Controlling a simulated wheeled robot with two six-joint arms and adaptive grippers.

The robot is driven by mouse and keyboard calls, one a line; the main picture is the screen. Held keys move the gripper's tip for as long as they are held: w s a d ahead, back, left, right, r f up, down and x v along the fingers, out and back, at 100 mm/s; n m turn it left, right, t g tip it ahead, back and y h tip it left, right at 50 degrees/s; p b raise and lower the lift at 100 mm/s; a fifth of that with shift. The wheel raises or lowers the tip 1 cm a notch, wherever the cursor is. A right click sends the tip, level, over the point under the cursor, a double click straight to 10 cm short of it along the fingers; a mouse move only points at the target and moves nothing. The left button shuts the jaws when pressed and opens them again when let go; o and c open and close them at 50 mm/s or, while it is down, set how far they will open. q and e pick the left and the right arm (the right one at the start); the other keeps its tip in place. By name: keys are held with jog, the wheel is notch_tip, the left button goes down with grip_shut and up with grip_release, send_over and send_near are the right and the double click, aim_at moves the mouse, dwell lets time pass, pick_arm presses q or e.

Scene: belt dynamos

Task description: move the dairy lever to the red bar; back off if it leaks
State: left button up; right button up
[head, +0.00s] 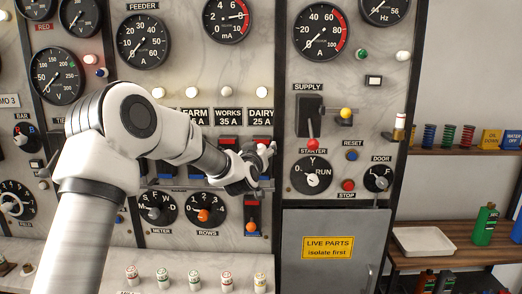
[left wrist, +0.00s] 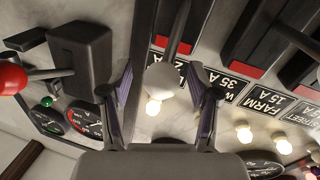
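The dairy lever stands under the DAIRY 25 A label (head: 262,117) on the panel. In the left wrist view it has a dark shaft and a pale round knob (left wrist: 166,78). My left gripper (head: 262,158) is at this lever, and its fingers (left wrist: 164,85) are open on either side of the knob, with a gap visible at each side. A red bar (left wrist: 160,46) lies behind the shaft, near the label. In the head view my gripper hides much of the lever, so its exact position is hard to tell. My right gripper is not in view.
The WORKS label (head: 228,117) and its lever column are just left. The supply switch (head: 311,116) with a red knob is to the right. A lever with an orange knob (head: 251,227) is below. A lit lamp (head: 265,92) sits above the dairy label.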

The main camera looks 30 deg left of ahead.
pick_arm(q)
jog(key=v, duration=1.2)
jog(key=shift+w, duration=0.1)
